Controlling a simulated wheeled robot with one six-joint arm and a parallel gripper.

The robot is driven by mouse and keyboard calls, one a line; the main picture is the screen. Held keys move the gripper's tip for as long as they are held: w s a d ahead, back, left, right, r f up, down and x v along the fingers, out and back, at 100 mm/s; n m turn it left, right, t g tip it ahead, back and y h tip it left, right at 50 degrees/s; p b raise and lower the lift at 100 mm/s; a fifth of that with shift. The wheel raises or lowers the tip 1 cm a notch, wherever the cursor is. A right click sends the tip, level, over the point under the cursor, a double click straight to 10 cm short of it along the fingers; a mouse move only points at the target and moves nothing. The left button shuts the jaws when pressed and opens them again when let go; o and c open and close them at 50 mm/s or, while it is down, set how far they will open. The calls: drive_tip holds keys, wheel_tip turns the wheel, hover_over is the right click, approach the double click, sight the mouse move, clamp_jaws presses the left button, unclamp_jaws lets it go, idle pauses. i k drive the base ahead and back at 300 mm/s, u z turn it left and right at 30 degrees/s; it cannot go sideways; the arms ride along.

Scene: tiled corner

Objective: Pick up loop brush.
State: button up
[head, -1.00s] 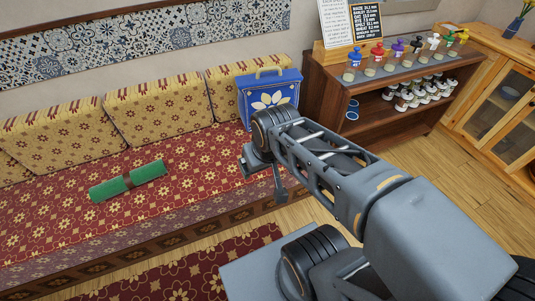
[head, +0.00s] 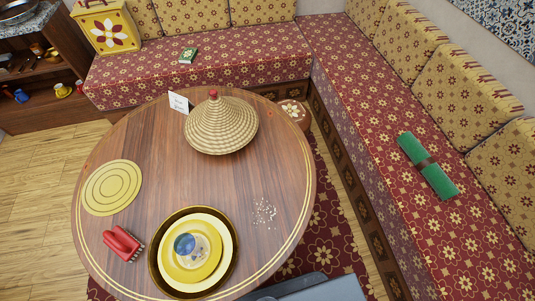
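A red brush with a loop-like handle and bristles along its lower right edge (head: 122,243) lies on the round wooden table (head: 150,150), near the table's left front edge. It is just left of a stack of plates (head: 222,243) and apart from it. My gripper is not in view in the head view; only grey parts of my own body show at the bottom edge.
A woven conical cover (head: 221,125), a small white card (head: 179,102), a yellow round mat (head: 112,188) and white crumbs (head: 264,212) are on the table. Patterned benches stand behind and right; a green roll (head: 427,166) lies on the right one. Wooden floor is free at left.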

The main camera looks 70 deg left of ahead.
sight(119, 242)
drive_tip(key=u, duration=5.9)
drive_tip(key=i, duration=1.2)
drive_tip(key=z, duration=2.05)
